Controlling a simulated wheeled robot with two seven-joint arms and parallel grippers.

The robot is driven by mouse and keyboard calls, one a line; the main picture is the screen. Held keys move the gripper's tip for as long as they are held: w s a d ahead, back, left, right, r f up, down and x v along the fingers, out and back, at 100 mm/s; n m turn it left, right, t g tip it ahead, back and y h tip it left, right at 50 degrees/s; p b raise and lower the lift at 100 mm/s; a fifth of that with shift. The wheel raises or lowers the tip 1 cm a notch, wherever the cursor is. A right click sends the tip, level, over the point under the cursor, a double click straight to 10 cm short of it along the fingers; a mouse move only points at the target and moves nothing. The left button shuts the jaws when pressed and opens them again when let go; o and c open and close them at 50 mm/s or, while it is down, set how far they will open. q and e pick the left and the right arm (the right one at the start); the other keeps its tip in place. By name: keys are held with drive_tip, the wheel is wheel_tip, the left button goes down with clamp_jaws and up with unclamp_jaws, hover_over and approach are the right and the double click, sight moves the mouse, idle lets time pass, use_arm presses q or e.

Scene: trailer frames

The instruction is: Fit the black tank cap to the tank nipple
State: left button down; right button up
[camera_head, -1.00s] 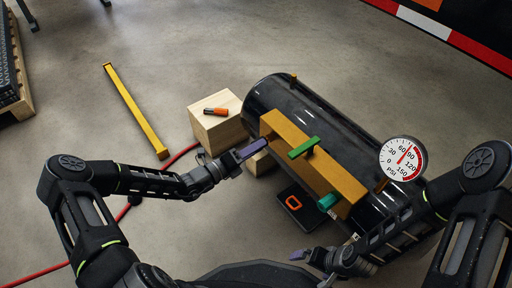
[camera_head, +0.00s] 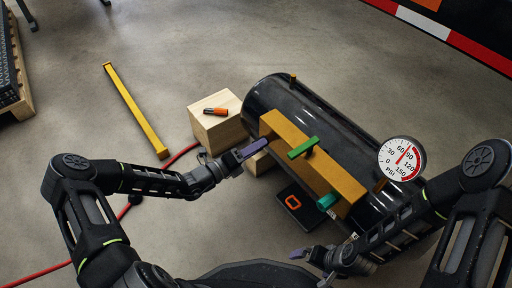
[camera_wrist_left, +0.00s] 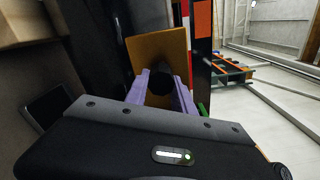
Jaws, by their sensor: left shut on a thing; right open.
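The black tank (camera_head: 315,115) lies on its side at the right of centre, with an ochre bracket (camera_head: 335,180) along its near side. I cannot make out the tank nipple. My right gripper (camera_head: 303,254) is open and low, below the tank's near side.
A pressure gauge (camera_head: 402,158) stands on the tank's right end. A green bar (camera_head: 303,148) and a teal knob (camera_head: 327,201) sit at the bracket. A wooden block (camera_head: 217,129) carries an orange and black piece (camera_head: 216,111). A yellow bar (camera_head: 134,110) lies on open floor.

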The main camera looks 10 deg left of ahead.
use_arm(q)
drive_tip(key=shift+w+d, duration=0.15)
drive_tip(key=shift+w, duration=0.05)
drive_tip(key=c, duration=1)
unclamp_jaws()
drive_tip(key=shift+s, duration=0.1)
drive_tip(key=p+v, duration=0.2)
drive_tip(key=v, duration=0.5)
drive_tip(key=shift+s+a+p, duration=0.2)
drive_tip(key=shift+a+p, duration=0.05)
drive_tip(key=shift+p, duration=0.1)
drive_tip(key=shift+r, duration=0.1)
